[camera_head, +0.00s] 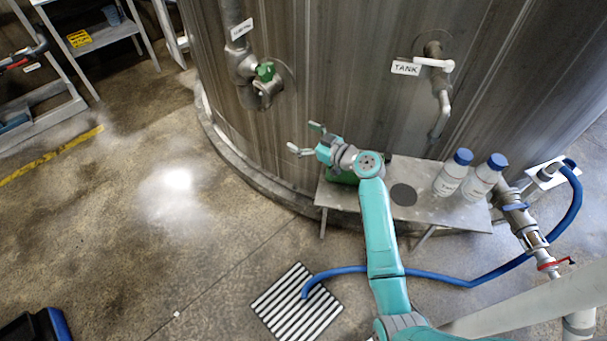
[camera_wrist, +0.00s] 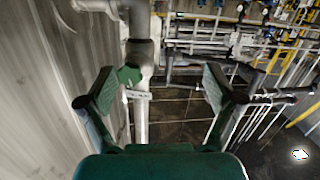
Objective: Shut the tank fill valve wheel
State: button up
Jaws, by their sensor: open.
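A green valve wheel (camera_head: 265,71) sits on a grey pipe fitting (camera_head: 247,68) on the wall of the big metal tank (camera_head: 330,70). A small white label (camera_head: 241,29) is on the pipe above it; its text is too small to read surely. My gripper (camera_head: 304,137) is open and empty, below and to the right of the wheel and apart from it. In the wrist view the green wheel (camera_wrist: 129,75) shows ahead, left of centre between the two spread fingers of my gripper (camera_wrist: 160,88). Nothing hides the wheel in the head view.
A metal side table (camera_head: 415,208) below my gripper holds two blue-capped bottles (camera_head: 452,172). A white tap handle (camera_head: 434,63) labelled TANK is on the tank to the right. A blue hose (camera_head: 445,277) crosses the floor near a grate (camera_head: 297,303).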

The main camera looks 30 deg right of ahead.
jog(key=s+a+f+m+h, duration=0.2)
jog(key=s+a+f, duration=0.2)
jog(key=f, duration=0.3)
jog(key=shift+s+a+f+g, duration=0.15)
jog(key=shift+s+f+g, duration=0.2)
jog(key=shift+s, duration=0.55)
